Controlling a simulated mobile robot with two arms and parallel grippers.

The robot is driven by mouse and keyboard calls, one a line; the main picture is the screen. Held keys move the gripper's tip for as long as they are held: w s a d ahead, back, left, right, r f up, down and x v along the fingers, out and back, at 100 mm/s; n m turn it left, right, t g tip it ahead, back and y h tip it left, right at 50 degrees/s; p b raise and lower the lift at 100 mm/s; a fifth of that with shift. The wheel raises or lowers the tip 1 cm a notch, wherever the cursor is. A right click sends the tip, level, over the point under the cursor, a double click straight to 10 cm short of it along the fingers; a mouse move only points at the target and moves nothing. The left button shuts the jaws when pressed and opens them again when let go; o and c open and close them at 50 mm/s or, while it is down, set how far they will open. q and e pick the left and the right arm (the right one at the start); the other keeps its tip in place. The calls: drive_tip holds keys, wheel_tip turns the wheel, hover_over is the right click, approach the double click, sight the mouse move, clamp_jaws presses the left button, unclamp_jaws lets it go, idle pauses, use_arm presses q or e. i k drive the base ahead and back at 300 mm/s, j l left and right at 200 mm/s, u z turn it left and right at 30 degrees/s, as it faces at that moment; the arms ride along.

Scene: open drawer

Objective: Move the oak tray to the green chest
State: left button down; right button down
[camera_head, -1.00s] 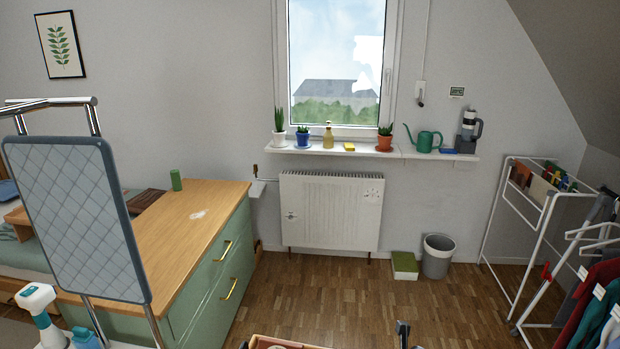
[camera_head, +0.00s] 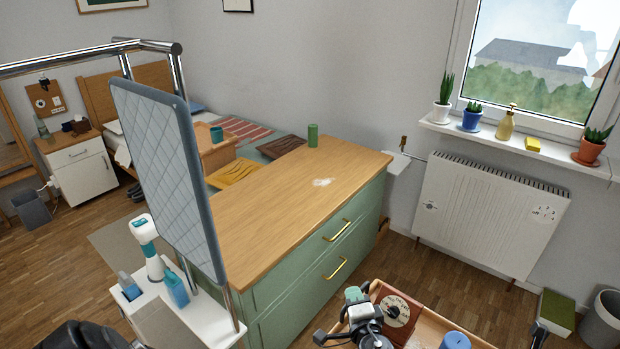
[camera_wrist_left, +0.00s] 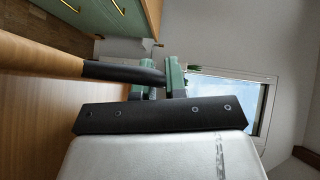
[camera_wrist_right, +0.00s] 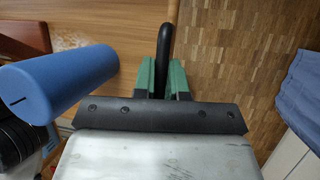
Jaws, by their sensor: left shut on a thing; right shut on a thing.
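The oak tray (camera_head: 433,313) shows at the bottom of the head view, in front of the chest and apart from it in the picture. It carries a brown box with a round dial (camera_head: 398,312) and a blue cylinder (camera_head: 455,341). My left gripper (camera_head: 354,296) is at the tray's left end; in the left wrist view its green fingers (camera_wrist_left: 165,78) are shut on a dark handle. In the right wrist view my right gripper (camera_wrist_right: 161,78) is shut on the other black handle (camera_wrist_right: 168,38). The green chest (camera_head: 290,305) has a wooden top (camera_head: 275,215).
A white trolley with bottles and a tall padded panel (camera_head: 165,165) stands at the left. The radiator (camera_head: 490,215) is at the right.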

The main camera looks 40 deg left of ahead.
sight(296, 185)
drive_tip(key=i, duration=1.05)
drive_tip(key=i+u, duration=0.3)
drive_tip(key=i, duration=0.75)
drive_tip(key=i+u, duration=0.4)
drive_tip(key=i, duration=0.15)
drive_tip(key=i+l+u, duration=0.2)
drive_tip(key=i+u, duration=0.45)
drive_tip(key=u, duration=0.15)
drive_tip(key=i+u, duration=0.35)
drive_tip(key=i+l+u, duration=0.1)
drive_tip(key=u, duration=1.15)
drive_tip(key=i+l, duration=0.05)
